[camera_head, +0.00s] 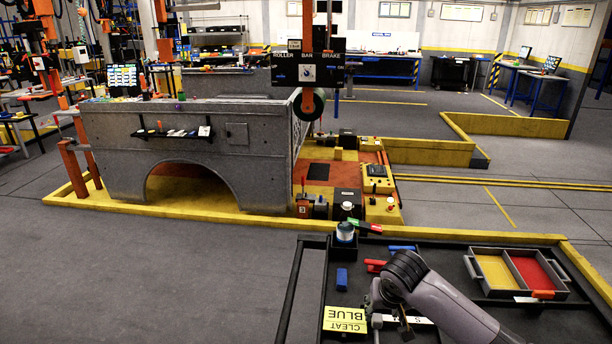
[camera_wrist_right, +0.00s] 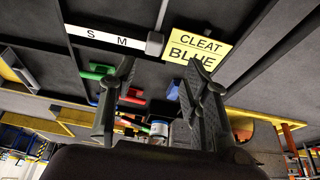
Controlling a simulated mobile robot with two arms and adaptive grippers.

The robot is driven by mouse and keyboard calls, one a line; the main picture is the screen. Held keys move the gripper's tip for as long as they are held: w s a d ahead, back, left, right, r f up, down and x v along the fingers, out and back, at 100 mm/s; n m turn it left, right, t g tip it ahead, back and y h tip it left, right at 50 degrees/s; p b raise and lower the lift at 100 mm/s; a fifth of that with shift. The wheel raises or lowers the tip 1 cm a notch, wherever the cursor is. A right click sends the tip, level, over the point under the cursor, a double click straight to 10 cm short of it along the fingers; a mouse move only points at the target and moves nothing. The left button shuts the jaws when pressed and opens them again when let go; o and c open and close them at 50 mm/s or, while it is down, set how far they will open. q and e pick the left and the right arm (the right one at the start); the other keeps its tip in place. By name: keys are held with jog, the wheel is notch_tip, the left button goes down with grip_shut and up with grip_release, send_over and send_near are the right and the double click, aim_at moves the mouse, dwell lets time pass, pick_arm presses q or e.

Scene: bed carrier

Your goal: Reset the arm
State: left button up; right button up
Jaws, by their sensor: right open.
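My right arm enters the head view from the lower right, and its gripper (camera_head: 390,316) hangs over the dark workbench tray (camera_head: 480,322). The wrist view shows the right gripper (camera_wrist_right: 160,72) with its two dark fingers spread apart and nothing between them. Beyond the fingers is a yellow card reading CLEAT BLUE (camera_wrist_right: 197,50), which lies left of the gripper in the head view (camera_head: 345,320). A white strip marked S and M (camera_wrist_right: 108,39) is beside the card. My left gripper is not in view.
The tray also holds a blue block (camera_head: 342,279), a white-and-blue container (camera_head: 345,232), red and blue pieces, and a box with yellow and red compartments (camera_head: 516,254). A grey truck bed (camera_head: 200,150) stands behind on a yellow base. The floor at left is clear.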

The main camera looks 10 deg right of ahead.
jog(key=s+a+f+n+y, duration=0.1)
jog(key=s+a+f+n, duration=0.15)
jog(key=s+a, duration=0.4)
jog(key=s+a+f+n+y, duration=0.2)
jog(key=s+a+f, duration=0.15)
jog(key=s, duration=0.65)
jog(key=s+d+h, duration=0.1)
jog(key=s+d, duration=0.2)
jog(key=s, duration=0.4)
jog(key=s+d+h, duration=0.1)
jog(key=s+d, duration=0.2)
jog(key=s, duration=0.5)
notch_tip(320, 180, down, 29)
jog(key=s+g+b, duration=0.1)
jog(key=s+g, duration=0.1)
jog(key=s+d+f, duration=0.1)
jog(key=s+f, duration=0.7)
jog(key=s+d+f+g+b, duration=0.1)
jog(key=s+d+f, duration=0.1)
jog(key=s+f, duration=0.6)
jog(key=shift+d, duration=0.25)
jog(key=shift+s, duration=0.15)
